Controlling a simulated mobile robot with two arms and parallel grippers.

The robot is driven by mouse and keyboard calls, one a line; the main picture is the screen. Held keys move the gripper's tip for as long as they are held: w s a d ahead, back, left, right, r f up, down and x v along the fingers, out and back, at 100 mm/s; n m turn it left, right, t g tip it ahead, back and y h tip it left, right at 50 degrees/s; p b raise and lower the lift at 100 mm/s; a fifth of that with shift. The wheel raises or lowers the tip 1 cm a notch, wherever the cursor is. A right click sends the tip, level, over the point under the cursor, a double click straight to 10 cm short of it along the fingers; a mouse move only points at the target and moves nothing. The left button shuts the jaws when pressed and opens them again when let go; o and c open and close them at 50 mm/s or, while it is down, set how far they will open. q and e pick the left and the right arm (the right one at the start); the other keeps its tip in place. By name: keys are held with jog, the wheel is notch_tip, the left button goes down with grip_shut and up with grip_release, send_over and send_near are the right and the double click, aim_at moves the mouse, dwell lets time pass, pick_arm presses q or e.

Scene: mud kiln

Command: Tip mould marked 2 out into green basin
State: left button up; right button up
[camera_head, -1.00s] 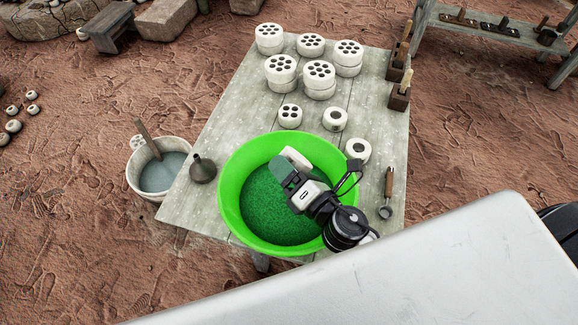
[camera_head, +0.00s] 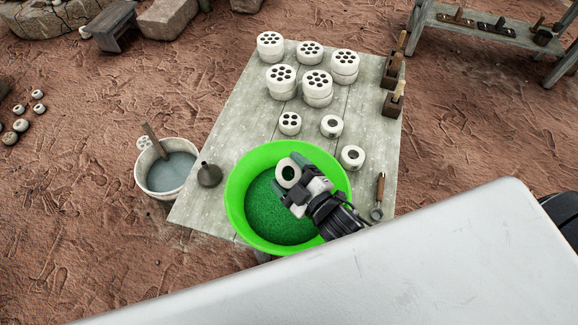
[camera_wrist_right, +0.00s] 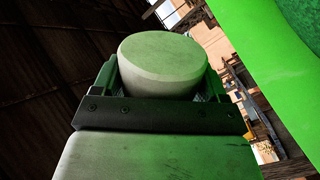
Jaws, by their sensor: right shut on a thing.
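The green basin (camera_head: 236,196) stands at the near end of the table, with dark green grainy stuff inside. My right gripper (camera_head: 293,178) is over the basin, shut on a white round mould (camera_head: 283,169). The mould is tilted so that its single round opening faces the head camera, and the opening looks dark green inside. In the right wrist view the mould (camera_wrist_right: 162,62) sits between both fingers, its plain base towards the camera. No number on it can be read. My left gripper is not in view.
Two single-hole moulds (camera_head: 331,126) (camera_head: 352,157), a several-holed mould (camera_head: 289,123) and stacks of bigger ones (camera_head: 317,86) stand behind the basin. A funnel (camera_head: 209,175) stands left, beside a water bucket (camera_head: 168,172). A handled tool (camera_head: 379,196) lies right.

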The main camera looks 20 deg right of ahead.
jog(key=m+p, duration=0.1)
jog(key=m, duration=0.1)
jog(key=r+m+p, duration=0.1)
jog(key=m+p, duration=0.2)
jog(key=shift+r+m+y, duration=0.3)
jog(key=shift+m, duration=0.1)
jog(key=shift+m+p, duration=0.55)
jog(key=shift+m, duration=0.15)
jog(key=shift+f+m, duration=0.2)
jog(key=shift+m, duration=0.3)
